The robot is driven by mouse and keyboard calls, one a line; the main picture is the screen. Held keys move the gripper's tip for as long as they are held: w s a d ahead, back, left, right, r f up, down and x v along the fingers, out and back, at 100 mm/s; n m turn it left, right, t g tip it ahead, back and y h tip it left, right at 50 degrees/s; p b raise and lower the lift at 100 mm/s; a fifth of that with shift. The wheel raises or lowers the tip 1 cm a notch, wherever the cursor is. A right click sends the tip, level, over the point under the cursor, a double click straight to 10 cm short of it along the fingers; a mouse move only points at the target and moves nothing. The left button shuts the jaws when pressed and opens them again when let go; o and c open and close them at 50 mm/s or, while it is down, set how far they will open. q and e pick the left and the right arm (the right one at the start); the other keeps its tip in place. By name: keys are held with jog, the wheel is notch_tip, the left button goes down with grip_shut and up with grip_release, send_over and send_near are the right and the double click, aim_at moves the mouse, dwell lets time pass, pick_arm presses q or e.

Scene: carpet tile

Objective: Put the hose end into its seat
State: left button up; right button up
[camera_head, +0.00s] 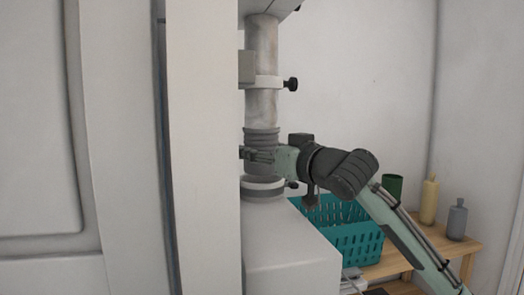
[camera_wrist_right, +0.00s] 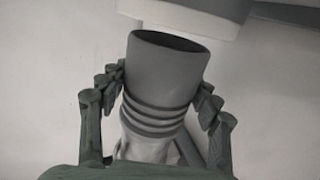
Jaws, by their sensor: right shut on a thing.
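The hose hangs upright in the head view. Its dark grey ribbed hose end (camera_head: 262,137) is above a pale ring-shaped seat (camera_head: 263,187) on a white housing. My right gripper (camera_head: 258,155) comes in from the right and is shut around the hose end. In the right wrist view the hose end (camera_wrist_right: 165,75) sits between the fingers of my right gripper (camera_wrist_right: 160,95), its open mouth toward the seat's white and grey ring (camera_wrist_right: 185,16). The mouth looks close to the ring and somewhat tilted to it. I cannot tell whether they touch. My left gripper is not in view.
A collar with a black knob (camera_head: 291,84) holds the pipe higher up. A white upright panel (camera_head: 203,150) blocks the view left of the hose. A teal crate (camera_head: 350,240), a dark green cup (camera_head: 393,186) and two bottles (camera_head: 429,200) stand at the right around a wooden table (camera_head: 435,253).

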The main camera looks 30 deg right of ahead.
jog(key=shift+r, duration=0.1)
jog(key=shift+f+b, duration=0.45)
jog(key=shift+f, duration=0.4)
dwell(0.5)
jog(key=shift+r+p, duration=0.4)
jog(key=shift+p, duration=0.25)
dwell(0.3)
jog(key=shift+p, duration=0.7)
dwell(0.9)
jog(key=shift+f+b, duration=0.35)
jog(key=shift+f, duration=0.1)
dwell(0.4)
